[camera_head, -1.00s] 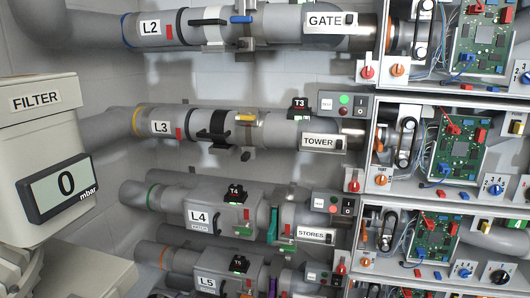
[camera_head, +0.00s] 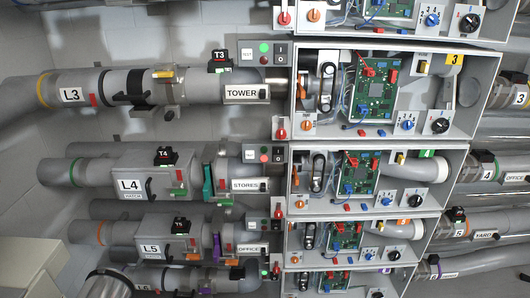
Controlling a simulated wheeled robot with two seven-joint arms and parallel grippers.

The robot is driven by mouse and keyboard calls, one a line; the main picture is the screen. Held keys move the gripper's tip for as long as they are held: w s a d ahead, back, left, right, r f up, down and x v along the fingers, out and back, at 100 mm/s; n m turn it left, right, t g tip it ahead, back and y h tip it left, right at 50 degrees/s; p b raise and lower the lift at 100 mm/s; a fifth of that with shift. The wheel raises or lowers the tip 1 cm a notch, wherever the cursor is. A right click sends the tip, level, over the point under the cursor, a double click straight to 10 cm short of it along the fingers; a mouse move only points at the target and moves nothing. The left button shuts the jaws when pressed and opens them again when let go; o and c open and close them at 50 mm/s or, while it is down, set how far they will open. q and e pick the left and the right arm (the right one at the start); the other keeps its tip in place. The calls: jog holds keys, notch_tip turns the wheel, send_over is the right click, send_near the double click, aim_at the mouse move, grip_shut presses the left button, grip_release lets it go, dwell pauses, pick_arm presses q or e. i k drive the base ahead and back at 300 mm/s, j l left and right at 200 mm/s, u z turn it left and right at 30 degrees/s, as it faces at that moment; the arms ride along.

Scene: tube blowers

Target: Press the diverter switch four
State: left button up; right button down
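The fourth line's pipe is labelled L4 (camera_head: 130,185) and has a black T4 unit (camera_head: 166,156) on top. It leads right to a STORES label (camera_head: 245,185). Beside it is the open grey fourth box (camera_head: 452,170), holding a green circuit board (camera_head: 355,173), a blue knob (camera_head: 386,200) and a black knob (camera_head: 416,200). An orange knob (camera_head: 299,204) sits at its left. I cannot read which control is the diverter switch. Neither of my grippers is in view.
The third box (camera_head: 480,75) is above, with the L3 pipe (camera_head: 72,95) at its left. The L5 pipe (camera_head: 152,250) runs below. A pale housing (camera_head: 25,272) fills the lower left corner.

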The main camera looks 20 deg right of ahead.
aim_at(277, 152)
jog(key=z, duration=1.55)
jog(key=i+j, duration=0.15)
jog(key=i, duration=0.15)
jog(key=i+j, duration=0.15)
jog(key=i, duration=0.15)
